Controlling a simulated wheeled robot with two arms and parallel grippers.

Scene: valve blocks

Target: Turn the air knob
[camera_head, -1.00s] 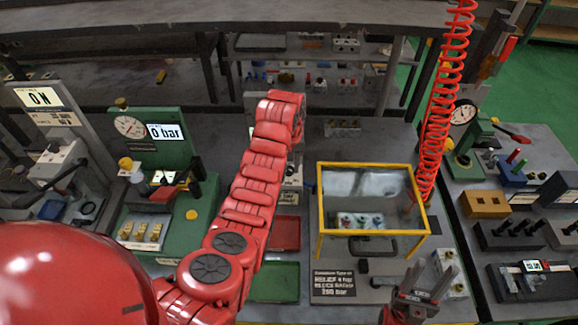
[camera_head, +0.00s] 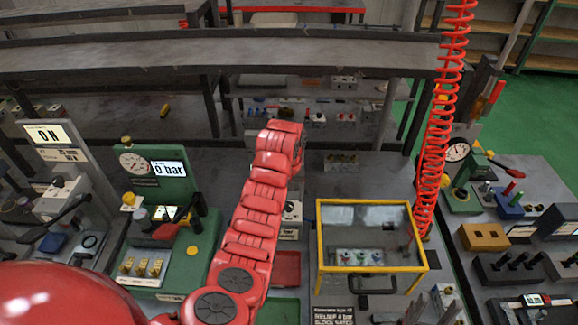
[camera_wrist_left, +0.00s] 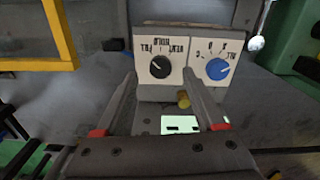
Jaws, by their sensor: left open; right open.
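A pale control block in the left wrist view has two panels. The left panel carries a black knob (camera_wrist_left: 160,67), the right one a blue knob (camera_wrist_left: 217,69); printing surrounds both. I cannot read which is the air knob. My left gripper (camera_wrist_left: 160,80) is open, its fingers pointing at the block on either side of the black knob, with nothing between them. In the head view my red left arm hides most of this gripper. A pale block (camera_head: 291,218) shows partly beside that arm. My right gripper (camera_head: 433,308) is open and empty at the bottom edge.
A yellow-framed clear box (camera_head: 319,240) over several small knobs stands right of my left arm. A green gauge stand (camera_head: 160,205) reading 0 bar is at left. A red coiled hose (camera_head: 447,100) hangs at right. A red tray (camera_head: 286,268) lies near the arm.

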